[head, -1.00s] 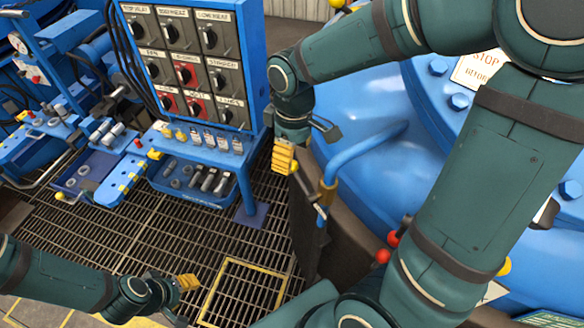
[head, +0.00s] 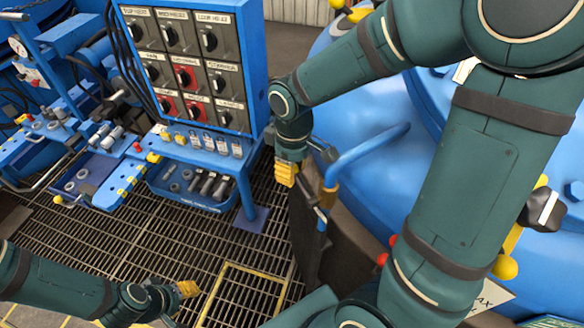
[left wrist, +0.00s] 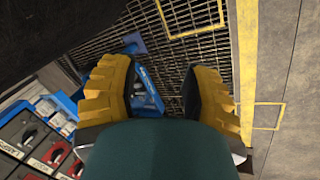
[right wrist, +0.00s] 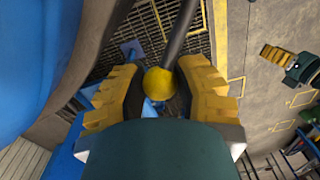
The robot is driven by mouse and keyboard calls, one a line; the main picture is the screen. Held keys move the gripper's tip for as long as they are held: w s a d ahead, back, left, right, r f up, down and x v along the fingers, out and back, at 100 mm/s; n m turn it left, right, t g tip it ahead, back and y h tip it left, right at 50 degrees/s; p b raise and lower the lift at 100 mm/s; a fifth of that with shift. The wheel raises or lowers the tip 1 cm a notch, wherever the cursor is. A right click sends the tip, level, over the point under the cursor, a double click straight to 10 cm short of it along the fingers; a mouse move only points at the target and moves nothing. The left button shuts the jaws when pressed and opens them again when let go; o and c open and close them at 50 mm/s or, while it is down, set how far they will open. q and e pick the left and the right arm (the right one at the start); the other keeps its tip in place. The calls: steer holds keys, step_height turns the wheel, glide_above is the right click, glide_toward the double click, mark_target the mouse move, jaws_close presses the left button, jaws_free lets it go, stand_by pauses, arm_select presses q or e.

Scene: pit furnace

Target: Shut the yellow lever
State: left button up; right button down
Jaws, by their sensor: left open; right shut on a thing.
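A yellow ball knob (right wrist: 160,82) on a dark rod (right wrist: 178,35) sits between the fingers of my right gripper (right wrist: 157,100) in the right wrist view. The right gripper is shut on this knob. In the head view the right gripper (head: 286,173) points down beside the blue bent pipe, and I cannot make out the knob there. My left gripper (head: 187,289) is low at the left over the grating. Its fingers (left wrist: 160,95) are apart and empty in the left wrist view. It also shows in the right wrist view (right wrist: 278,57).
A blue switch panel (head: 187,65) stands behind, with a shelf of small parts (head: 197,182) below it. A large blue vessel (head: 360,110) with a bent pipe (head: 365,152) is to the right. Another yellow ball (head: 505,267) shows beyond my right arm. The grating floor (head: 130,240) is clear.

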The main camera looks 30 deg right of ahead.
steer(key=shift+w+f+g+p, duration=0.1)
steer(key=shift+f+g+p, duration=0.1)
steer(key=shift+g+p, duration=0.35)
steer(key=shift+w+f+g+p, duration=0.1)
steer(key=shift+f+g+p, duration=0.4)
steer(key=shift+p, duration=0.3)
steer(key=shift+f+g+p, duration=0.7)
steer(key=shift+g, duration=0.25)
steer(key=c, duration=0.6)
jaws_free()
steer(key=shift+w+r, duration=0.1)
steer(key=shift+r, duration=0.05)
